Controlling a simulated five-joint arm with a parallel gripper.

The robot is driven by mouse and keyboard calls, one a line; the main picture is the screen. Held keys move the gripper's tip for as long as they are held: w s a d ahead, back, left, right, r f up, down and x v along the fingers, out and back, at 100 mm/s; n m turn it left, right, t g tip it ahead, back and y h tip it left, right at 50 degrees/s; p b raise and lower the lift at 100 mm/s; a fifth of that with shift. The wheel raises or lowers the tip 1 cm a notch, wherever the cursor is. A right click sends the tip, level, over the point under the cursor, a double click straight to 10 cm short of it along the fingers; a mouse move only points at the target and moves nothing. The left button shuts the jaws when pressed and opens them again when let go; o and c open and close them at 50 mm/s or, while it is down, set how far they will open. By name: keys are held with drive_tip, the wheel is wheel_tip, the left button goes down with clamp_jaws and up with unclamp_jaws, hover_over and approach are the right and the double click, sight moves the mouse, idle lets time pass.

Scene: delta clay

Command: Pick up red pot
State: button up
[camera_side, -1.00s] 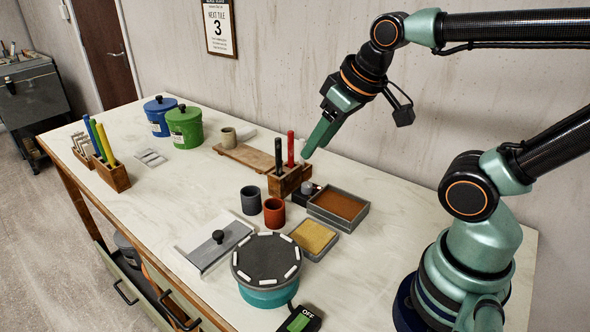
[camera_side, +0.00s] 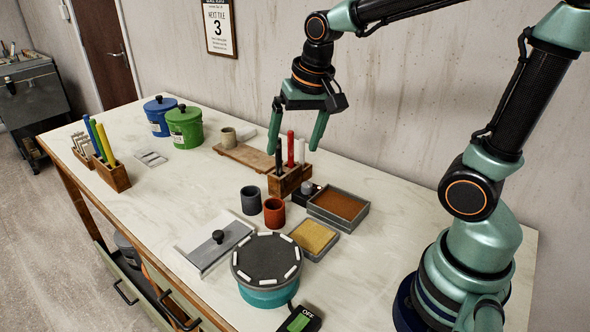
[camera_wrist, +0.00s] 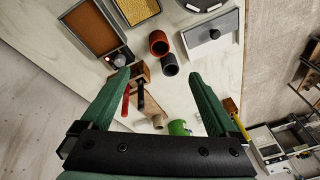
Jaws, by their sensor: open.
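The red pot (camera_side: 274,211) is a small cup-shaped pot standing upright on the table, just right of a dark grey pot (camera_side: 251,200). In the wrist view the red pot (camera_wrist: 158,43) lies near the top middle, with the grey pot (camera_wrist: 169,65) close beside it. My gripper (camera_side: 294,148) is open and empty. It points down above the wooden pen holder (camera_side: 285,184), behind and above the red pot. In the wrist view my gripper's fingers (camera_wrist: 158,75) are wide apart, with the pots beyond and between them.
The pen holder has tall black, red and white sticks. A tray of brown material (camera_side: 338,206) and a yellow pad (camera_side: 314,237) lie right of the red pot. A turntable (camera_side: 267,261) and a grey board with a knob (camera_side: 215,246) are in front.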

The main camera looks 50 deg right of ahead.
sight(275, 213)
drive_tip(key=w+f+m+g, duration=0.1)
drive_tip(key=w+f+m, duration=0.1)
drive_tip(key=f, duration=0.3)
drive_tip(key=w+f+m+g, duration=0.1)
drive_tip(key=w+f+m, duration=0.1)
drive_tip(key=f, duration=0.4)
drive_tip(key=w+d+f+m+g, duration=0.1)
drive_tip(key=w+f+m, duration=0.1)
drive_tip(key=f, duration=0.3)
drive_tip(key=shift+w+d+f+m, duration=0.15)
drive_tip(key=shift+w+m, duration=0.15)
drive_tip(key=shift+m, duration=0.5)
drive_tip(key=shift+w+a+f, duration=0.1)
drive_tip(key=shift+a+f, duration=0.05)
drive_tip(key=shift+f, duration=1.15)
drive_tip(key=shift+a+f, duration=0.15)
drive_tip(key=shift+f, duration=1.15)
drive_tip(key=c, duration=1.5)
clamp_jaws()
drive_tip(key=shift+r, duration=0.1)
